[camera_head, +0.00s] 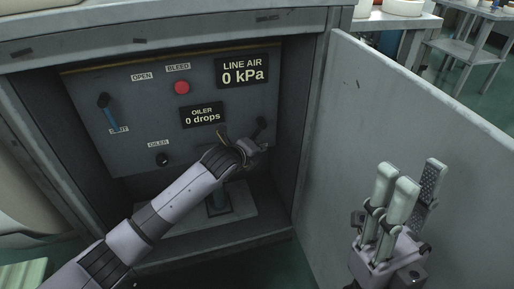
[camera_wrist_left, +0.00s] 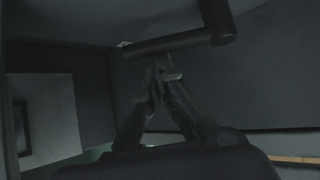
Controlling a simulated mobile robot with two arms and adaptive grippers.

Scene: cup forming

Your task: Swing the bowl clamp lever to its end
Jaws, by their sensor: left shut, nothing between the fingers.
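A dark lever (camera_wrist_left: 170,43) with a rod-like handle crosses the top of the left wrist view. In the head view a small dark handle (camera_head: 262,124) shows at the right of the cabinet's panel; it appears to be the same lever. My left gripper (camera_head: 258,146) is inside the cabinet just below that handle, partly hidden by its own wrist. In the left wrist view its fingertips (camera_wrist_left: 160,72) are together and empty, just below the lever; I cannot tell if they touch it. My right gripper (camera_head: 413,175) is open and empty, in front of the open door.
The panel bears a red bleed button (camera_head: 182,87), a blue-and-black lever (camera_head: 107,110) at left, an oiler knob (camera_head: 162,159), and displays reading 0 kPa (camera_head: 242,73) and 0 drops (camera_head: 202,116). The open cabinet door (camera_head: 400,120) bounds the right side.

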